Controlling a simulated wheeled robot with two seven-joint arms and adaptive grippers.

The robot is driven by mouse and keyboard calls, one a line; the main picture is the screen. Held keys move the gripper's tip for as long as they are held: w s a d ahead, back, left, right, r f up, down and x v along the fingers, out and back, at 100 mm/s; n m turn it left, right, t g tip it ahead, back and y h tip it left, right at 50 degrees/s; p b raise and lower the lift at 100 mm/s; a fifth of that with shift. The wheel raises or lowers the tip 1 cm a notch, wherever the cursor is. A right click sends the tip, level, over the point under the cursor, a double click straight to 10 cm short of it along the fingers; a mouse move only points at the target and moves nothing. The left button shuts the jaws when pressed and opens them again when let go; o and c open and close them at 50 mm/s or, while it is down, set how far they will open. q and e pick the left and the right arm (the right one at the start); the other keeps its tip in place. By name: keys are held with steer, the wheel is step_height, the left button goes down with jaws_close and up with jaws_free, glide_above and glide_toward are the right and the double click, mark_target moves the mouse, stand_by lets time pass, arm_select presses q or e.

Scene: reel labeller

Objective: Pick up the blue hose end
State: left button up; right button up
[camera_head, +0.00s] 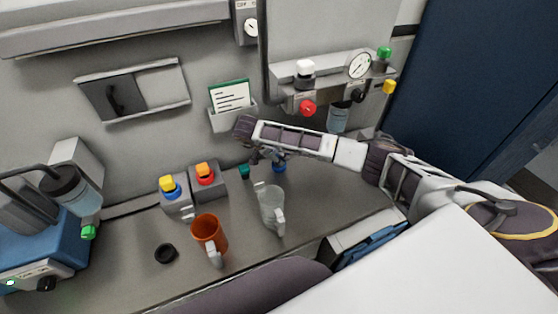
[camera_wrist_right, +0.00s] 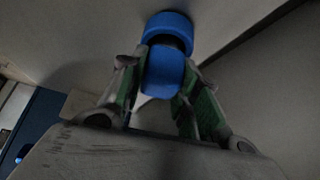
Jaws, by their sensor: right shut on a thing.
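The blue hose end (camera_head: 279,168) is low against the wall at the back of the counter, partly hidden by my right gripper in the head view. In the right wrist view it is a blue cap-like piece (camera_wrist_right: 166,26) with a dark ring and a blue body (camera_wrist_right: 162,72). My right gripper (camera_head: 267,158) is shut on the blue body, one green-padded finger on each side. Whether it is clear of the surface behind I cannot tell. My left gripper is not in view.
A clear mug (camera_head: 272,206) and an orange mug (camera_head: 207,235) stand in front of the gripper. A teal piece (camera_head: 244,171) is close on its left. Button boxes (camera_head: 207,183) stand further left, and a gauge panel (camera_head: 325,85) hangs above my forearm.

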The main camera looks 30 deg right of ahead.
steer(key=shift+r, duration=0.15)
steer(key=shift+r+b, duration=0.35)
steer(key=shift+r, duration=0.25)
steer(key=shift+s+f+m+t+b, duration=0.1)
steer(key=shift+s+m+t+b, duration=0.15)
steer(key=shift+s+t+b, duration=0.45)
steer(key=shift+s+f+m+t+b, duration=0.1)
steer(key=shift+s+m+t+b, duration=0.25)
steer(key=shift+t, duration=0.55)
step_height(320, 180, up, 6)
steer(key=s+b, duration=0.1)
steer(key=s, duration=0.2)
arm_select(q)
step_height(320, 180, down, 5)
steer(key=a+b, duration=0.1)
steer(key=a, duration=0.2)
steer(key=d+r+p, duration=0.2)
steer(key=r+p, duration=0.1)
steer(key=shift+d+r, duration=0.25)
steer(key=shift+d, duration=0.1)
arm_select(e)
steer(key=s+a+r+n+g, duration=0.1)
steer(key=s+r+g, duration=0.1)
steer(key=s, duration=1.7)
steer(key=shift+s+a+g, duration=0.2)
steer(key=shift+g, duration=0.4)
steer(key=shift+s, duration=0.1)
